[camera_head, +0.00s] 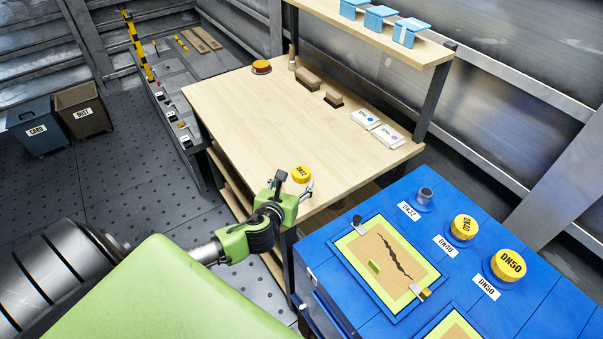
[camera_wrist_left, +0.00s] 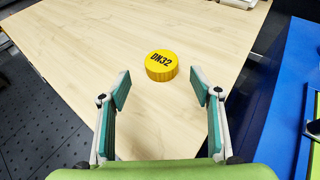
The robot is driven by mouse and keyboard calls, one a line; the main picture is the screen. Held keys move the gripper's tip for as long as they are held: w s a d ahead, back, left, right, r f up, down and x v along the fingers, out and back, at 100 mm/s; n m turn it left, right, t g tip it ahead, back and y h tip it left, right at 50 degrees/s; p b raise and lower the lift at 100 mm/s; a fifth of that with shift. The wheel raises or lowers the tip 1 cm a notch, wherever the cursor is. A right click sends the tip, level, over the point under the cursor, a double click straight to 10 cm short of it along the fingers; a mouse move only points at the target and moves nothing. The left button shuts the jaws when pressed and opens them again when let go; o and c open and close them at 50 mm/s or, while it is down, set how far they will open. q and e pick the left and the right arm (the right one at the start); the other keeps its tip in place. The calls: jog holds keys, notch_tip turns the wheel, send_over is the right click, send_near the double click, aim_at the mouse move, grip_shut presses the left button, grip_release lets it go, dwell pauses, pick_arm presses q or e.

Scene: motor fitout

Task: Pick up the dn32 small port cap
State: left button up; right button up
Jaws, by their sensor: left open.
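The yellow DN32 cap (camera_head: 301,174) lies flat on the wooden table near its front corner, label up. In the left wrist view the cap (camera_wrist_left: 161,66) sits just beyond the fingertips, roughly centred between them. My left gripper (camera_head: 293,185) is open and empty at the table corner, close to the cap; its two fingers also show apart in the left wrist view (camera_wrist_left: 160,92). No contact with the cap is visible. My right gripper is not in view.
A blue bench (camera_head: 385,325) stands at the right with yellow DN40 (camera_head: 463,227) and DN50 (camera_head: 508,265) caps and a bare grey port (camera_head: 425,197) labelled DN32. White packets (camera_head: 387,136) lie farther back on the table (camera_head: 255,120). Its middle is clear. A shelf (camera_head: 385,38) hangs above its back.

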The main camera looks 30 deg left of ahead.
aim_at(299, 176)
pick_arm(q)
jog(key=shift+x, duration=2.85)
jog(key=shift+d, duration=0.15)
jog(key=c, duration=0.8)
